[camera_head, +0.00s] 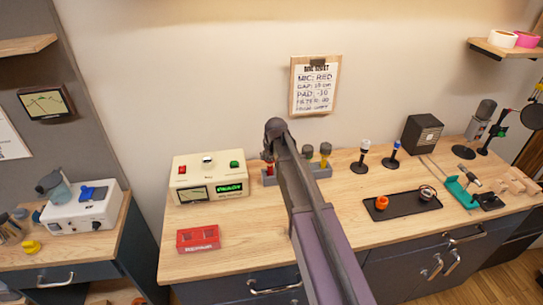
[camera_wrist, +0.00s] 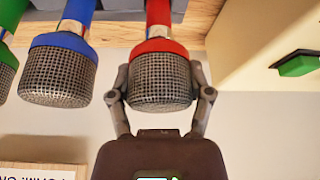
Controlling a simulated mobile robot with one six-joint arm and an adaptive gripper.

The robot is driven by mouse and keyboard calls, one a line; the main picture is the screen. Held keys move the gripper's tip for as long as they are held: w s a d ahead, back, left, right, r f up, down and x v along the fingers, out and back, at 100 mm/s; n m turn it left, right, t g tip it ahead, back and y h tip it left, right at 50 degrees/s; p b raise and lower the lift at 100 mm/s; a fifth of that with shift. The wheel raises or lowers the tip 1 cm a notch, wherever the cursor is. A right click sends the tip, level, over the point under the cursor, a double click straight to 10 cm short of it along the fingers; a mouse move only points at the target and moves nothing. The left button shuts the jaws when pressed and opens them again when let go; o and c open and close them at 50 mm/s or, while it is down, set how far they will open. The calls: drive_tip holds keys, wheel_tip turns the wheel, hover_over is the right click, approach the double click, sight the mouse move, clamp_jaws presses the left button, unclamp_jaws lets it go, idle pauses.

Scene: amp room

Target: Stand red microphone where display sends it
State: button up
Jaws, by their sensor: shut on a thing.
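In the wrist view, the red microphone (camera_wrist: 160,80), with a grey mesh head and red collar, sits between the two fingers of my gripper (camera_wrist: 159,97), which is shut on it. A blue microphone (camera_wrist: 58,72) and a green one (camera_wrist: 6,72) stand beside it. In the head view my arm hides most of the grip and part of the grey rack (camera_head: 322,171). The cream box on the bench (camera_head: 208,163) has a lit green display (camera_head: 230,188); its text is too small to read. A wall sheet (camera_head: 314,88) reads "MIC: RED".
A red labelled block (camera_head: 198,238) lies in front of the cream box. To the right are two small stands (camera_head: 362,158), a black tray (camera_head: 402,204) and a dark speaker box (camera_head: 421,134). Bare bench shows between the red block and my arm.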

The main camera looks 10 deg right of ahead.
drive_tip(key=o, duration=1.3)
drive_tip(key=shift+o, duration=0.2)
drive_tip(key=s+f+m+g, duration=0.1)
drive_tip(key=s+g, duration=0.3)
drive_tip(key=s, duration=2.5)
drive_tip(key=shift+s+d+f+m+g+h, duration=0.2)
drive_tip(key=shift+s+d+m+g+h, duration=0.1)
drive_tip(key=shift+s+d, duration=0.1)
